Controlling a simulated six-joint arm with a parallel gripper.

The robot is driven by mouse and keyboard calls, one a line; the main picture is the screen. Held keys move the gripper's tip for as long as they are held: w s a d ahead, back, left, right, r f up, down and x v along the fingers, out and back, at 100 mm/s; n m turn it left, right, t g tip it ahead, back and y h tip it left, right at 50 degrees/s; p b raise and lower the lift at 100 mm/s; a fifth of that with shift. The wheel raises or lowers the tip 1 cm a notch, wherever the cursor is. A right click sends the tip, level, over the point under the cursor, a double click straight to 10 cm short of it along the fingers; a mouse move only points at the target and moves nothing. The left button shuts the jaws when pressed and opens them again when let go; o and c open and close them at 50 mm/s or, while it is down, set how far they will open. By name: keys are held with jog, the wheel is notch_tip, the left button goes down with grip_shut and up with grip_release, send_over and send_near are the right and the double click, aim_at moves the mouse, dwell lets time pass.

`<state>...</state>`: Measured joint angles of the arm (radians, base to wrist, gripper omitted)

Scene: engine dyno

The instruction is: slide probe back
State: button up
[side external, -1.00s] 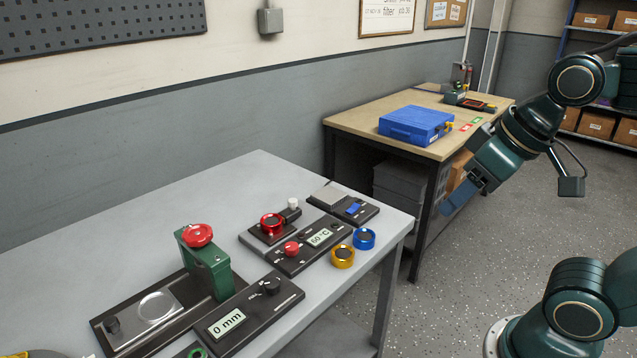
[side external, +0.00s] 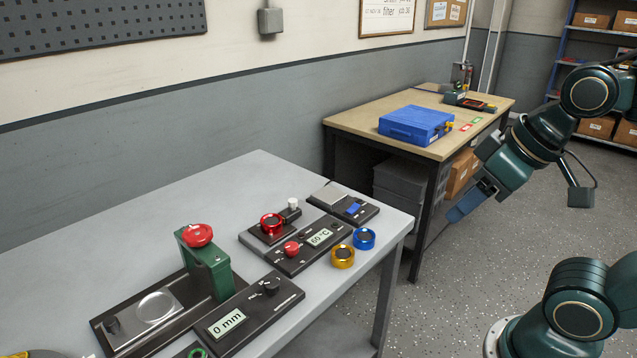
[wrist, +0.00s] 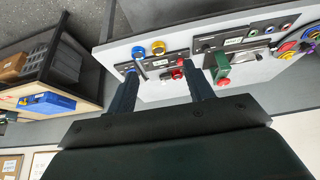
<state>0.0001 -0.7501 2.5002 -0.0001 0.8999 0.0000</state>
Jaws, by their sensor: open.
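No part is clearly marked as the probe. A green upright (side external: 212,275) with a red knob (side external: 198,235) stands on a dark base plate near a silver disc (side external: 155,306), beside a panel reading "0 mm" (side external: 227,322). The upright also shows in the wrist view (wrist: 221,60). A blue slider (side external: 353,208) sits on a small black unit at the far end of the grey bench. My gripper (side external: 461,208) is in the air right of the bench, apart from everything. In the wrist view its two fingers (wrist: 162,70) are spread, with nothing between them.
A panel reading "60 °C" (side external: 319,238), a red ring knob (side external: 271,223), a yellow ring (side external: 343,257) and a blue ring (side external: 364,238) are on the grey bench (side external: 110,240). A wooden table with a blue case (side external: 415,124) stands behind. The floor between is open.

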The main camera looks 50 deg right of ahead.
jog(key=shift+c, duration=0.2)
jog(key=shift+c, duration=0.5)
jog(key=w+d+r+m+g+h, duration=0.1)
jog(key=w+r+m, duration=0.1)
jog(key=w, duration=0.8)
jog(key=w+d+r+m, duration=0.1)
jog(key=w+r+m, duration=0.15)
jog(key=w, duration=0.75)
jog(key=w+a+f+m+h, duration=0.1)
jog(key=w+f+m, duration=0.1)
jog(key=w+f, duration=0.3)
jog(key=w+a+f+m+g+h, duration=0.1)
jog(key=w+f, duration=0.5)
jog(key=w, duration=0.7)
jog(key=shift+w+f+m, duration=0.3)
jog(key=shift+w+m, duration=0.05)
jog(key=shift+m, duration=0.4)
